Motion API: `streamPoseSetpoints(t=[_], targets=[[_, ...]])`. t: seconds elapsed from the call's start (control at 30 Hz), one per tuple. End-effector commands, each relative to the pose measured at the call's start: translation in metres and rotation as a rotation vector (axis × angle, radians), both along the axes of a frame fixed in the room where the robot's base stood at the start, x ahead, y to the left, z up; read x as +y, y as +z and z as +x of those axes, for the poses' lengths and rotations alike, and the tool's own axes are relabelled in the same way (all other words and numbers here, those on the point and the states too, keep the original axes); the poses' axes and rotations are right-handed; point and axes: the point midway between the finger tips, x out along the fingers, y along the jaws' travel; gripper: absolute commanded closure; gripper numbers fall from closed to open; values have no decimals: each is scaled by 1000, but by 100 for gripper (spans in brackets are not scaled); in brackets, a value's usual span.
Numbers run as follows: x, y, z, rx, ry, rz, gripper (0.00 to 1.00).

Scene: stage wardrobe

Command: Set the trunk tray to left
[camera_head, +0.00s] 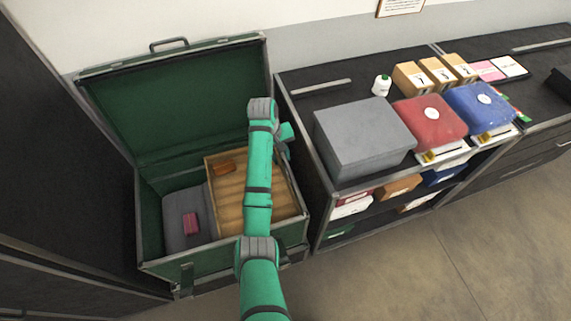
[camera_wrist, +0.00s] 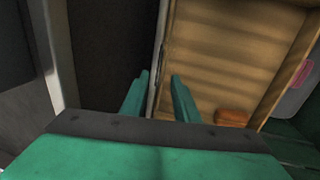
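The open green trunk (camera_head: 205,265) stands at the left in the head view, its lid (camera_head: 175,100) raised. The wooden tray (camera_head: 284,197) sits in the right part of the trunk; it fills much of the wrist view (camera_wrist: 225,60). An orange-brown block (camera_head: 223,168) lies in the tray and shows in the wrist view (camera_wrist: 232,117). My gripper (camera_wrist: 158,92) is open, its two fingers apart above the tray's right edge, with the edge strip in line with the gap. I cannot tell whether they touch it. In the head view my arm hides the fingertips.
Left of the tray, the trunk's grey bottom (camera_head: 177,205) holds a pink-red item (camera_head: 190,223). A shelf unit close to the trunk's right carries a grey box (camera_head: 363,137), a red bundle (camera_head: 430,117) and a blue one (camera_head: 478,106). A dark cabinet stands at far left.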

Motion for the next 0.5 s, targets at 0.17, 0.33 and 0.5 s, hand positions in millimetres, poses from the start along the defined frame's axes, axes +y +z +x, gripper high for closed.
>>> streamPoseSetpoints(t=[0.17, 0.33, 0.5], targets=[[-6, -34, 1, 4, 0, 0, 72], [-10, -59, 3, 3, 2, 0, 72], [-16, -74, 4, 1, -3, 1, 72]])
